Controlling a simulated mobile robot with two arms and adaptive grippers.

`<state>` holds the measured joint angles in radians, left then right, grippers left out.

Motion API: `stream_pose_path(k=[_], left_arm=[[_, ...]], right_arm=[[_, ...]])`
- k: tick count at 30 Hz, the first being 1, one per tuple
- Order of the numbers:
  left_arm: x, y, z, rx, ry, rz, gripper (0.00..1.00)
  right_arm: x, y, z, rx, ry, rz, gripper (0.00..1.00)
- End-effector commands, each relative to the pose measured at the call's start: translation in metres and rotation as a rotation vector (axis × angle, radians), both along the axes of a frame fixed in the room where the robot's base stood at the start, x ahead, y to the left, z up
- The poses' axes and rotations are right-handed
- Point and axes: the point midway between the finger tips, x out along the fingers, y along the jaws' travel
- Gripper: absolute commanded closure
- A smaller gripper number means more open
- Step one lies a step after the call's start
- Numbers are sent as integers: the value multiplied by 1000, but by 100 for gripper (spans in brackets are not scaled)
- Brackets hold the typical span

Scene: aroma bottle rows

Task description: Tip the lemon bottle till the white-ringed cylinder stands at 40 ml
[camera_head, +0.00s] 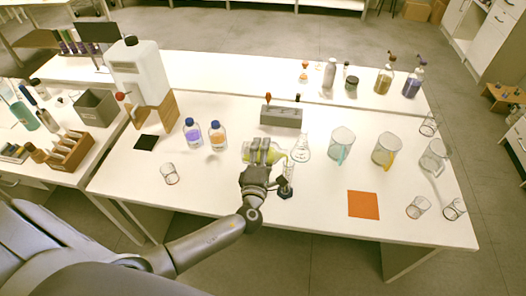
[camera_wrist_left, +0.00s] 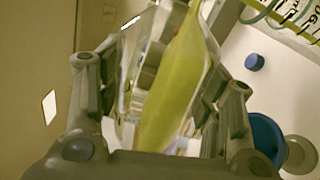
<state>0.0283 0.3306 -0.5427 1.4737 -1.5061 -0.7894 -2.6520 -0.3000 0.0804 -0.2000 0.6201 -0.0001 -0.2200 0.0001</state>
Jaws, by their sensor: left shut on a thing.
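The lemon bottle (camera_head: 258,151), clear with yellow-green liquid, lies tipped nearly on its side with its mouth end to the right. My left gripper (camera_head: 257,172) is shut on it, above the table. In the left wrist view the bottle (camera_wrist_left: 175,85) fills the space between the fingers (camera_wrist_left: 160,110), its liquid slanted. A slim clear cylinder (camera_head: 288,173) on a dark base stands just right of the gripper, below the bottle's mouth end. Its ring colour and liquid level are too small to read. Yellow shows at the mouth, possibly a stream. My right gripper is out of view.
A conical flask (camera_head: 301,151) stands close right of the cylinder. Blue-capped purple (camera_head: 193,134) and orange (camera_head: 217,138) bottles stand left. A grey rack (camera_head: 281,117) is behind. Jugs (camera_head: 342,146) stand right. The table's front left is mostly clear.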

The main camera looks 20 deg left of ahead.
Motion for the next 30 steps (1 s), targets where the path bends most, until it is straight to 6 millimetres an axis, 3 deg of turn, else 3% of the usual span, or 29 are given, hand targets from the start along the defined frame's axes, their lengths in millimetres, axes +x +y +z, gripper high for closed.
stream_pose_path(k=[30], left_arm=[[1, 0, 2, -19, -7, 0, 75]], right_arm=[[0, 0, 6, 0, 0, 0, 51]])
